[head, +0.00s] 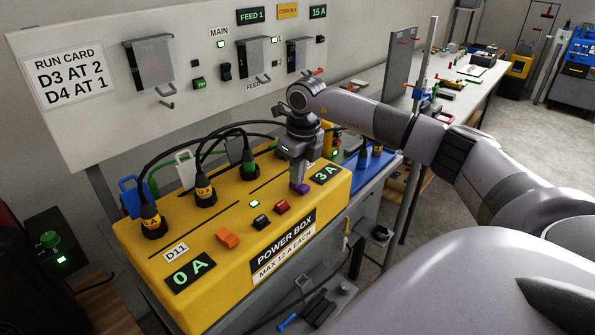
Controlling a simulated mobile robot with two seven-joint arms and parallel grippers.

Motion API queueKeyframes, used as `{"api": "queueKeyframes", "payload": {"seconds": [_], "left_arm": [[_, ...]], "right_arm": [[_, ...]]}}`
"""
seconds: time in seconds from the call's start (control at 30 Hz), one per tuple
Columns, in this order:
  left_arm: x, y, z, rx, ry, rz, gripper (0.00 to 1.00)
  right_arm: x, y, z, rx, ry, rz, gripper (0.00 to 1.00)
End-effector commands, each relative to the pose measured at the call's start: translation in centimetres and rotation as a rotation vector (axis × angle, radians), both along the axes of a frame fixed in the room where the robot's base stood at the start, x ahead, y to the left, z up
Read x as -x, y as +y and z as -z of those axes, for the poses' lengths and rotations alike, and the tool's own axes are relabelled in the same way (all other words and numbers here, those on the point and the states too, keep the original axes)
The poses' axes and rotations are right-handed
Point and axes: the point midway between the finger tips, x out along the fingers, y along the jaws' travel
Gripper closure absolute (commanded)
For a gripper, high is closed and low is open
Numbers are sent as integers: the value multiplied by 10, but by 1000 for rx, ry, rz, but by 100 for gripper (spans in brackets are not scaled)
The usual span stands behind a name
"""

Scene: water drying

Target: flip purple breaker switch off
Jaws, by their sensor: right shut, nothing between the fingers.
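The purple breaker switch (301,188) sits on top of the yellow power box (205,255), near its right end and just left of the "3 A" display (325,174). My right gripper (298,184) points down at the switch with its fingers shut and nothing between them. The fingertips are at the switch and hide part of it; I cannot tell whether they touch it. The switch's position is too small to read. My left gripper is not in view.
Black cables rise from plugs (205,190) at the box's back. An orange switch (228,238), a black switch (261,222) and a red switch (281,207) stand along the front. A grey panel (90,125) with levers is behind. A workbench (475,85) extends back right.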

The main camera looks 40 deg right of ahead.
Motion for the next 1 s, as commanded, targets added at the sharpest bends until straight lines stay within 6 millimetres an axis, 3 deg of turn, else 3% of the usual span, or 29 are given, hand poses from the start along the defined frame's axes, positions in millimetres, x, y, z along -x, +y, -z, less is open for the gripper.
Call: {"api": "queueKeyframes", "payload": {"seconds": [0.1, 1.0], "left_arm": [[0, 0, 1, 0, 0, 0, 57], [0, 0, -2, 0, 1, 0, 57]], "right_arm": [[-4, 1, 9, -1, 1, 0, 100], [15, -1, 11, 1, 16, -1, 100]]}}
